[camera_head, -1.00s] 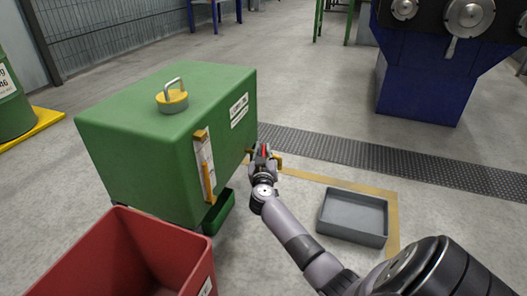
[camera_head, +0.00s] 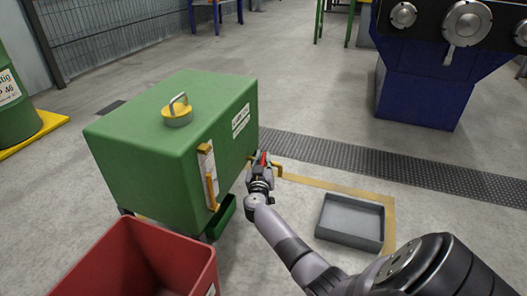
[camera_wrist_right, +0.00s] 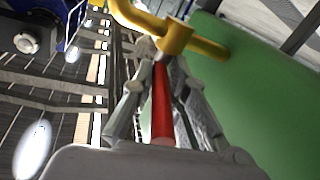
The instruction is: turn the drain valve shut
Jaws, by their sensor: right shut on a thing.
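The drain valve is on the right side of the green tank (camera_head: 150,135). Its yellow pipe (camera_head: 279,169) sticks out beside my right gripper (camera_head: 263,164). The red lever (camera_head: 264,158) shows between the fingers. In the right wrist view, the red lever (camera_wrist_right: 162,105) runs from near the palm up to the yellow valve body (camera_wrist_right: 175,37). The fingers of my right gripper (camera_wrist_right: 162,85) close around the lever from both sides. The lever's exact angle to the pipe is hard to tell. My left gripper is out of view.
A red bin (camera_head: 135,262) stands at the front left. A green drip trough (camera_head: 219,216) sits below the tank. A grey tray (camera_head: 350,222) lies on the floor to the right. A dark floor grate (camera_head: 360,158) crosses behind. The floor around the tray is clear.

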